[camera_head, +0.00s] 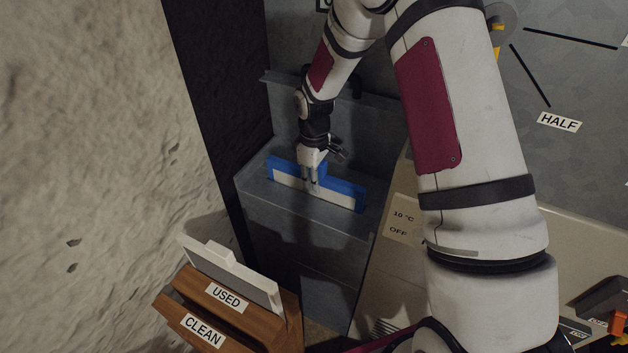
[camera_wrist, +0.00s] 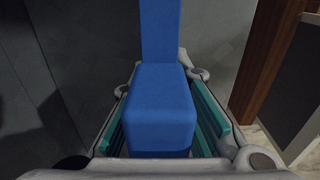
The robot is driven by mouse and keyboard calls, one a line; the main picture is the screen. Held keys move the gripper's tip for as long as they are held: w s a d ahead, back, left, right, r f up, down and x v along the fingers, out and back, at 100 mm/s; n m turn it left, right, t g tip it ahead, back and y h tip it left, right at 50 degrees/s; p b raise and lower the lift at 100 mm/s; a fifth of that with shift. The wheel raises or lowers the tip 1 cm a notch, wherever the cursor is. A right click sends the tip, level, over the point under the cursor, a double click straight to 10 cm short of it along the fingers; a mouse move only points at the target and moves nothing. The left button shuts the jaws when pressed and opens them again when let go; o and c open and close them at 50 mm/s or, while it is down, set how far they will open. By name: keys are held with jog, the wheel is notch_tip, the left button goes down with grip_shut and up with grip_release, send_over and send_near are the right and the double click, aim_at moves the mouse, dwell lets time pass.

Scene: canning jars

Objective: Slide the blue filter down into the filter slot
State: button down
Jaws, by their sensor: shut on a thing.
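The blue filter (camera_head: 342,187) has a blue frame and a pale panel. It stands upright at the top of the grey metal housing (camera_head: 300,205), and its lower part is hidden there. The filter slot itself is covered by the filter, so I cannot tell exactly how deep it sits. My gripper (camera_head: 312,178) points down from above and is shut on the filter's blue handle. In the wrist view, the blue handle (camera_wrist: 158,105) fills the space between my teal finger pads.
A wooden rack (camera_head: 255,318) with labels USED and CLEAN stands at the lower left, holding a grey-white filter (camera_head: 235,270) in its USED part. A rough stone wall (camera_head: 90,150) is on the left. A panel with a 10 °C / OFF label (camera_head: 402,222) stands right of the housing.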

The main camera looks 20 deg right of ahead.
jog(key=shift+f, duration=0.1)
jog(key=shift+f+b, duration=0.35)
jog(key=shift+f, duration=0.25)
dwell(0.5)
jog(key=shift+r+p, duration=0.35)
jog(key=shift+r, duration=0.35)
jog(key=shift+r+p, duration=2.35)
jog(key=shift+r, duration=3.35)
notch_tip(320, 180, up, 11)
jog(key=p, duration=0.3)
jog(key=shift+f, duration=0.35)
